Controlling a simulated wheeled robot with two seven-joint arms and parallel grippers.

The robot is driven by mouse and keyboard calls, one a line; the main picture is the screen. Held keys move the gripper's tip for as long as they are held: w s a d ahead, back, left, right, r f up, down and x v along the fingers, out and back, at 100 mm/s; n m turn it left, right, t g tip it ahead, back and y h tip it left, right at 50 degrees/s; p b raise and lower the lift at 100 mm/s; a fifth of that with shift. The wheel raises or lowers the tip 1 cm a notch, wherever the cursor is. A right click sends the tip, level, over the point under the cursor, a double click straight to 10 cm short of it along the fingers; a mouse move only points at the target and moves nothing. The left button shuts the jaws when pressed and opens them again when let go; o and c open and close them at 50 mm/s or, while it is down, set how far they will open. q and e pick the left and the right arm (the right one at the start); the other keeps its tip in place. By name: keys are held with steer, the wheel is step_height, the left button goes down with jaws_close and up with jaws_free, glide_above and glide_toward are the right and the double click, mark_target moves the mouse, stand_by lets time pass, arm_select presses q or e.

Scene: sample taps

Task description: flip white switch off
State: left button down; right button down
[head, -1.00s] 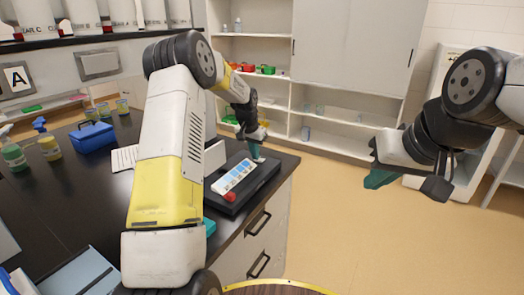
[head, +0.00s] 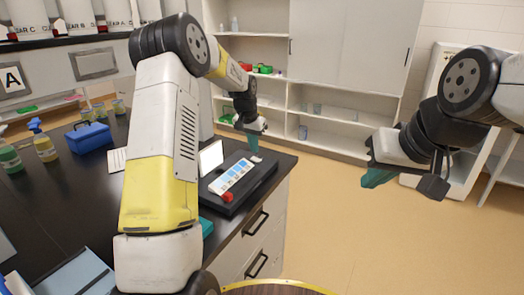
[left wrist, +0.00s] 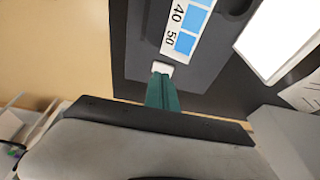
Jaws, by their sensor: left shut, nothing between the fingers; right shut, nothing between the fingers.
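The white switch (head: 256,158) is a small pale block at the far end of a black device (head: 232,207) on the bench. It also shows in the left wrist view (left wrist: 163,68), beside the strip marked 40 and 50. I cannot tell its on or off position. My left gripper (head: 254,146) is shut and empty, its teal fingertips right at the switch. In the left wrist view the fingertips (left wrist: 161,79) overlap the switch's near edge; contact is unclear. My right gripper (head: 376,179) is shut and empty, in the air over the floor at right.
The device carries a blue-and-white scale strip (head: 233,177) and a red knob (head: 227,197). A white panel (head: 210,157) stands beside it. A blue box (head: 88,137) and bottles (head: 45,147) sit at left on the dark bench. Shelves stand behind; the floor at right is clear.

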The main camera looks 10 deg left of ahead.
arm_select(q)
steer(key=shift+v, duration=1.65)
steer(key=shift+a, duration=0.1)
step_height(320, 180, up, 7)
glide_above(254, 158)
steer(key=s, duration=0.4)
steer(key=shift+w+a+f, duration=0.15)
steer(key=shift+a+f, duration=0.1)
steer(key=x, duration=1.3)
steer(key=shift+s+a+f, duration=0.25)
steer(key=shift+a, duration=0.15)
steer(key=shift+f, duration=0.35)
steer(key=shift+f, duration=0.1)
